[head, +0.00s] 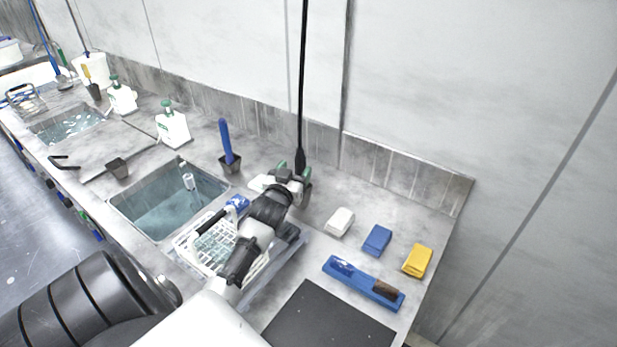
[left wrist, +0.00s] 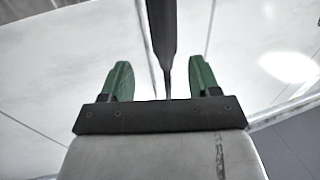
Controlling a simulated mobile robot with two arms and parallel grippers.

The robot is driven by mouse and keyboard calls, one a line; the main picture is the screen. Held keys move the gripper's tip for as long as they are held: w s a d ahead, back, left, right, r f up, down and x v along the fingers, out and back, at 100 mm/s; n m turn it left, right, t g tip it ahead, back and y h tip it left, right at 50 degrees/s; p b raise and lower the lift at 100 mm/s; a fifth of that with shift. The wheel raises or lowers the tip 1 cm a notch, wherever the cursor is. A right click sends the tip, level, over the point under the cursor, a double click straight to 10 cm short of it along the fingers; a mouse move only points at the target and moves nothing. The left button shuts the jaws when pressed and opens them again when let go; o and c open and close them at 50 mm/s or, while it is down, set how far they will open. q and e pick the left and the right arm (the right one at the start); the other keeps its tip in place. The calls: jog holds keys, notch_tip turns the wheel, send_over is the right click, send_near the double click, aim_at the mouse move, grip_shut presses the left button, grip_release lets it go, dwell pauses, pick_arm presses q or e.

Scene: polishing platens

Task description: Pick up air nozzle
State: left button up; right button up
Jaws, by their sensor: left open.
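The air nozzle (head: 300,158) is a dark, tapered piece that hangs upright on a long black hose near the back wall. My left gripper (head: 293,168) is open at its lower end, with green fingers. In the left wrist view the air nozzle (left wrist: 162,35) comes down between the two green fingers of the left gripper (left wrist: 160,82), with a gap on both sides. I cannot tell how deep it sits between them. My right gripper does not show.
A white rack (head: 205,258) stands in a clear tray under my arm. A sink (head: 150,212) is to its left, with a blue-handled brush in a cup (head: 230,163) behind.

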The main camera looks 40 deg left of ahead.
aim_at(299, 163)
pick_arm(q)
jog(key=shift+w+a+f+b, duration=0.1)
jog(key=shift+w+a+b, duration=0.25)
jog(key=shift+w, duration=0.25)
jog(key=shift+w+a+f+b, duration=0.1)
jog(key=shift+w+a+b, duration=0.15)
jog(key=shift+w+a, duration=0.3)
jog(key=b+x, duration=0.3)
jog(key=x, duration=0.1)
jog(key=shift+w+f+b, duration=0.1)
jog(key=shift+f+b, duration=0.05)
jog(key=shift+b, duration=0.2)
jog(key=shift+w+a, duration=0.2)
jog(key=shift+w, duration=0.25)
jog(key=shift+s+d+r, duration=0.1)
jog(key=shift+r, duration=0.1)
jog(key=shift+c, duration=1)
jog(key=c, duration=0.8)
